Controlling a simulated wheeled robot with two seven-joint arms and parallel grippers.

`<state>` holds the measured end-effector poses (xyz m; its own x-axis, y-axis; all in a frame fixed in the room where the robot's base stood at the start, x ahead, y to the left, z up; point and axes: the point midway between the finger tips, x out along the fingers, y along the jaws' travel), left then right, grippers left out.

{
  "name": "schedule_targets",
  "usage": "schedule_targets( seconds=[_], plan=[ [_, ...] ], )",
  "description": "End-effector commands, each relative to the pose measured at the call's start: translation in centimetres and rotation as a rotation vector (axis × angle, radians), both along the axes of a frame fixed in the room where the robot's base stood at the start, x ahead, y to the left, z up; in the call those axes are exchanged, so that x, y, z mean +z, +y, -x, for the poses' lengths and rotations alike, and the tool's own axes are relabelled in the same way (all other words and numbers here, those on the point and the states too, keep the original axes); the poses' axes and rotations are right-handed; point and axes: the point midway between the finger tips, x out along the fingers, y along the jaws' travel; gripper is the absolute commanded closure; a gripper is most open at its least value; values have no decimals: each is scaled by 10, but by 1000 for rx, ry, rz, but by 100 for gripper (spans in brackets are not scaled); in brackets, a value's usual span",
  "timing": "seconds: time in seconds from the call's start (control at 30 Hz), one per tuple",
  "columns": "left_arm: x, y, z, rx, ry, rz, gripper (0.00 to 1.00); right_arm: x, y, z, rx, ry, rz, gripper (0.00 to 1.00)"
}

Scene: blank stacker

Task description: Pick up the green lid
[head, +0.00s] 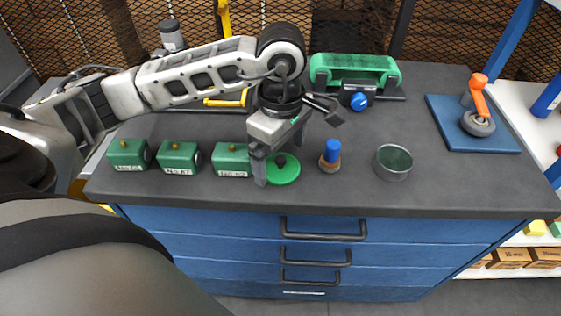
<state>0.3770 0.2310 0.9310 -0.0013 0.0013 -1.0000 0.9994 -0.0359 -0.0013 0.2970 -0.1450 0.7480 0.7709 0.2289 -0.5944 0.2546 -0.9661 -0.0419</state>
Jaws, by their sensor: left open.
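The green lid (287,173) is a flat round disc with a dark knob in its middle. It lies on the dark grey worktop near the front edge. My left gripper (280,168) reaches in from the left and points down over the lid. Its jaws are open, with one finger at the lid's left edge and the other behind it. The fingers hide part of the lid, and I cannot tell whether they touch it. My right gripper does not show.
Several green boxes (179,158) stand left of the lid. A blue-topped knob piece (331,157) and a round metal tin (393,163) stand to its right. A green holder (354,72) is behind. A blue plate (468,135) with an orange-handled tool (478,110) lies far right. The worktop between is clear.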

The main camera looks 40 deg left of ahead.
Motion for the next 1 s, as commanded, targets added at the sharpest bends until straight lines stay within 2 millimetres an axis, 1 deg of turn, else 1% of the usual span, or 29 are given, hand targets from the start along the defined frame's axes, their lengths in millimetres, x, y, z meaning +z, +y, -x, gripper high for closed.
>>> schedule_targets(
  seconds=[0.03,0.17,0.4,0.47,0.5,0.57,0.6,0.87,1.0],
  plan=[
    [-7,0,1,1,3,1,5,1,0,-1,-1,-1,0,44],
    [-17,0,0,-1,0,1,5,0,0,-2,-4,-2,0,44],
    [-19,0,0,-1,-1,1,5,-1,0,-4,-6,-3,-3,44],
    [-19,0,0,-1,-1,1,21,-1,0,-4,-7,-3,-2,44],
    [-19,0,0,-1,-1,1,33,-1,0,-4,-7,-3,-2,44],
    [-19,0,0,-1,-1,1,49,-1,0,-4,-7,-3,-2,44],
    [-19,0,0,-1,-1,1,52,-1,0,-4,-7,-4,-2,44],
    [-18,0,0,-1,-2,2,52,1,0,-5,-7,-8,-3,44],
    [-12,-1,-1,-1,-4,3,52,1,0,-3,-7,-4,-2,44]
  ],
)
